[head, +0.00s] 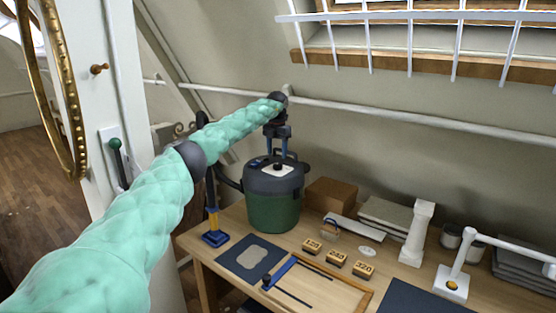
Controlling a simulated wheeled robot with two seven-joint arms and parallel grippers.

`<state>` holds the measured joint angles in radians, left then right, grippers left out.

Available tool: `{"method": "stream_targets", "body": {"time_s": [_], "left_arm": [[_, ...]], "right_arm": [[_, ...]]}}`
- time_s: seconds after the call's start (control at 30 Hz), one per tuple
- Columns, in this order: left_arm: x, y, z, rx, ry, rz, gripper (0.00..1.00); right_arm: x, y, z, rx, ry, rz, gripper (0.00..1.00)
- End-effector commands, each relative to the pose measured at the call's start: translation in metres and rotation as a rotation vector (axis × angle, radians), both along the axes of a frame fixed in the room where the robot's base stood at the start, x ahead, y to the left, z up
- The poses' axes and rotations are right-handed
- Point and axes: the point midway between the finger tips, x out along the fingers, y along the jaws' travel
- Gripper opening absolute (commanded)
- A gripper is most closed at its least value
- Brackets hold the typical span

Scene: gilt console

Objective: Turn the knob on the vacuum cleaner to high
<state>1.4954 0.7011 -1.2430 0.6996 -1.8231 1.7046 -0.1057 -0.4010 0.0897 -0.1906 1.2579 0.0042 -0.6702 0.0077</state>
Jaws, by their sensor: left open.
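The vacuum cleaner (273,211) is a green canister with a dark grey lid, standing on the wooden table against the wall. On its lid is a small black knob (277,167) on a pale plate; the setting it points to is too small to read. My left arm in pale green padding reaches across from the lower left. My left gripper (277,152) points down over the lid, open, with its fingertips just above or beside the knob. I cannot tell whether they touch it. My right gripper is not in view.
Right of the vacuum are a brown box (332,194), a white pillar-shaped stand (416,234) and a white lever on a base (451,284). A blue-based stand (215,238) is at left.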

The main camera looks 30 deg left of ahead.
Motion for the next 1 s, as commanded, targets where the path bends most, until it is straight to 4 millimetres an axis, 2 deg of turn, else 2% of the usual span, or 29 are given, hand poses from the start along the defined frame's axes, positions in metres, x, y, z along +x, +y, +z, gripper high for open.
{"method": "stream_targets", "body": {"time_s": [0.2, 0.4, 0.83, 0.87, 1.0], "left_arm": [[0.000, -0.001, -0.026, 0.000, 0.001, -0.001, 0.57], [0.000, -0.001, -0.043, 0.000, 0.000, 0.000, 0.57], [0.000, -0.001, -0.051, 0.000, 0.000, -0.001, 0.57], [0.000, -0.001, -0.051, 0.000, 0.000, -0.001, 0.55], [0.000, -0.001, -0.051, 0.000, 0.000, 0.000, 0.27]], "right_arm": [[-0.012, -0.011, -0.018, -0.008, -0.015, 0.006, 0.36], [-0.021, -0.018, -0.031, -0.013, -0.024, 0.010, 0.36], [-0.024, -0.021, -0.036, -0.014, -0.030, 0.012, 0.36], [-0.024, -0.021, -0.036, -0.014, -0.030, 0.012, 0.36], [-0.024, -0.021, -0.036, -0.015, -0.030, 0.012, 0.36]]}}
